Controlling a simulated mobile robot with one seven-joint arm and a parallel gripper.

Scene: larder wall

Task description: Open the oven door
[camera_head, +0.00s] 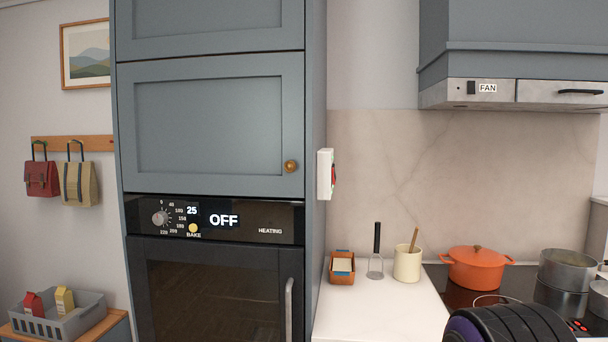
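The oven door (207,290) is dark glass in a black frame, built into a blue-grey tall cabinet. It looks shut, and its lower part is cut off by the picture's bottom edge. A vertical metal handle (289,310) sits on the door's right side. A dark ribbed part of my arm shows at the bottom right. My gripper is not in view.
A white counter (385,312) right of the oven holds a small orange box (342,267), a masher (376,252) and a cream utensil pot (407,263). An orange pot (477,268) and a steel pot (567,270) stand on the hob. A grey basket (60,318) is at lower left.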

